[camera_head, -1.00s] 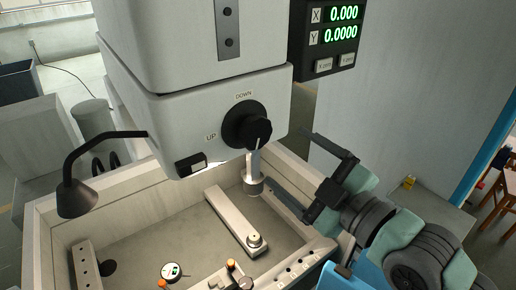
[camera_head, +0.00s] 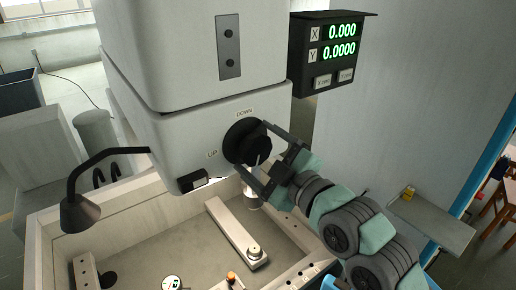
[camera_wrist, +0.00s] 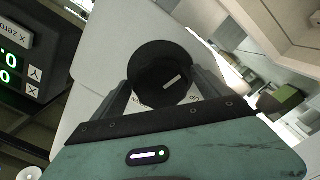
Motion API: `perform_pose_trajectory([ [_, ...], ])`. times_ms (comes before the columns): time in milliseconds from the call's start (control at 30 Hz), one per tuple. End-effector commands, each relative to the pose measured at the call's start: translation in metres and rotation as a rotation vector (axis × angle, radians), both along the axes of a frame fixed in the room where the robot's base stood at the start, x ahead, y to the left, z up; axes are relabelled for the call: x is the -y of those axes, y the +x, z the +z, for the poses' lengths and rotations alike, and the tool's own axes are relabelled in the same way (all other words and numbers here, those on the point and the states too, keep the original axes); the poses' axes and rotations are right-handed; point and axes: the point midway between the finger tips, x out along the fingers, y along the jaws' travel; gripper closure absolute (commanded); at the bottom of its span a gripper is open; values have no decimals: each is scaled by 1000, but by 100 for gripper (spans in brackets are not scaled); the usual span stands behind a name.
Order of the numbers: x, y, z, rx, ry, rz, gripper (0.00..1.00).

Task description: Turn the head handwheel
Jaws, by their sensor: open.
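The head handwheel (camera_head: 246,143) is a round black knob with a light pointer mark, on the front of the white machine head between the "UP" and "DOWN" labels. In the wrist view the handwheel (camera_wrist: 161,73) lies between the two finger ends. My gripper (camera_head: 253,153) is open, with one finger at the upper right of the handwheel and the other below it. I cannot tell whether the fingers touch its rim. In the wrist view my gripper (camera_wrist: 160,90) has a finger on each side of the handwheel.
The readout box (camera_head: 330,52) with green digits hangs to the right of the head. Below is the open tank (camera_head: 150,220) with a pale bar (camera_head: 232,230) inside. A black lamp (camera_head: 82,208) stands at the left. A small shelf (camera_head: 432,220) is at the right.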

Motion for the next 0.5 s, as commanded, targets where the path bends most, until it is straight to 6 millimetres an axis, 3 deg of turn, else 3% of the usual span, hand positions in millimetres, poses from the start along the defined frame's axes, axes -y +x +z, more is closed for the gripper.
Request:
perform_pose_trajectory([
  [267, -1, 1, 0, -1, 0, 1, 13],
  [500, -1, 1, 0, -1, 0, 1, 31],
])
